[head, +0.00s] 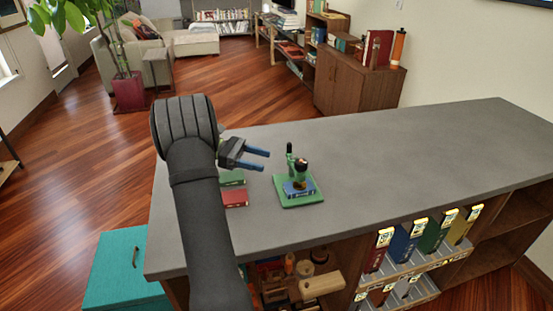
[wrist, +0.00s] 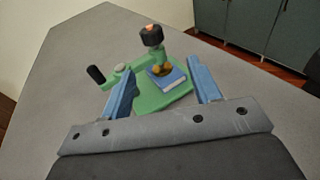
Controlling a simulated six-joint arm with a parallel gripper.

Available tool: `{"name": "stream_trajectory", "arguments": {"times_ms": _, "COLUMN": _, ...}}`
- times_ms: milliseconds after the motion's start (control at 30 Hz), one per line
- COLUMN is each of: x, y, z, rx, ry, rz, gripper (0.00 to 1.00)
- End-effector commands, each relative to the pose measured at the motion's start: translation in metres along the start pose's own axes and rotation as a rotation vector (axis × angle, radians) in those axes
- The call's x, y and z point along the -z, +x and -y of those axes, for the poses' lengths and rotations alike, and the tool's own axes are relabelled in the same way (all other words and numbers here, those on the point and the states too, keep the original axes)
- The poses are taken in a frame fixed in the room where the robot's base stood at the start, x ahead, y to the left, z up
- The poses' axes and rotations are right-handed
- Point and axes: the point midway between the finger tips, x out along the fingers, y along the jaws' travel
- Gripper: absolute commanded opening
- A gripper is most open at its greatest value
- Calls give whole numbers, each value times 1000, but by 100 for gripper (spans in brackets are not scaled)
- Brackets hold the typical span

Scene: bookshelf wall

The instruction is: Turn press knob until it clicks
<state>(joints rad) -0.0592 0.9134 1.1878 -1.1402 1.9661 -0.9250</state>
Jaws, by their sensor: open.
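A small green press (head: 300,197) stands on the grey counter, with a blue book lying on its base. Its black knob (wrist: 151,35) with an orange top sits at the upper end of the press in the wrist view. A black-handled lever (wrist: 97,74) sticks out to the left there. The blue book (wrist: 167,78) lies under the press head. My gripper (head: 268,160) has two blue fingers spread apart and empty. It is left of the press in the head view, above the counter. In the wrist view the press shows beyond and between the fingertips (wrist: 162,80); no contact is visible.
A green book (head: 232,178) and a red book (head: 235,198) lie on the grey counter (head: 420,150) beside my arm. Shelves with upright books (head: 405,243) are below the front edge. The counter right of the press is clear.

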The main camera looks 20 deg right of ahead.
Motion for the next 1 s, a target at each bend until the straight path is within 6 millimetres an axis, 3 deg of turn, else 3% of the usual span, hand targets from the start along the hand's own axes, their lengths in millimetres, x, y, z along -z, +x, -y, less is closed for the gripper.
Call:
{"name": "stream_trajectory", "arguments": {"times_ms": 100, "x": -28, "y": 38, "z": -4, "rx": 141, "ry": 25, "rz": -235, "gripper": 57}}
{"name": "stream_trajectory", "arguments": {"times_ms": 300, "x": -80, "y": 82, "z": -6, "rx": 308, "ry": 111, "rz": -708, "gripper": 57}}
{"name": "stream_trajectory", "arguments": {"times_ms": 500, "x": -148, "y": 99, "z": -9, "rx": 342, "ry": 248, "rz": -1133, "gripper": 57}}
{"name": "stream_trajectory", "arguments": {"times_ms": 700, "x": -198, "y": 102, "z": -10, "rx": 307, "ry": 344, "rz": -1367, "gripper": 57}}
{"name": "stream_trajectory", "arguments": {"times_ms": 833, "x": -206, "y": 102, "z": -10, "rx": 297, "ry": 362, "rz": -1412, "gripper": 57}}
{"name": "stream_trajectory", "arguments": {"times_ms": 1000, "x": -188, "y": 104, "z": -10, "rx": 298, "ry": 359, "rz": -1414, "gripper": 57}}
